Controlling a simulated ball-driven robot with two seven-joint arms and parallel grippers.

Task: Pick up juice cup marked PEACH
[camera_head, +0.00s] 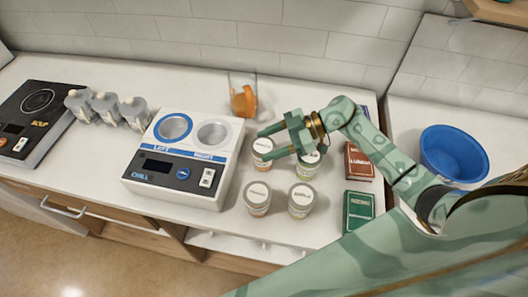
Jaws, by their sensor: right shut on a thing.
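Several small juice cups with white lids stand on the white counter, with lid lettering too small to read surely, so I cannot tell which is PEACH. The back left cup (263,147) has an orange-red band. My right gripper (266,144) reaches in from the right, and its fingers are shut on this cup, partly covering it. I cannot tell whether the cup is off the counter. The back right cup (307,165) is partly under the gripper. The front left cup (257,199) and front right cup (301,201) stand clear. My left gripper is not in view.
A chiller (185,158) with two round wells stands left of the cups. A clear container with something orange (243,97) stands behind. A red box (359,161), a green box (358,210) and a blue bowl (454,153) are right. A soup hotplate (35,113) is far left.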

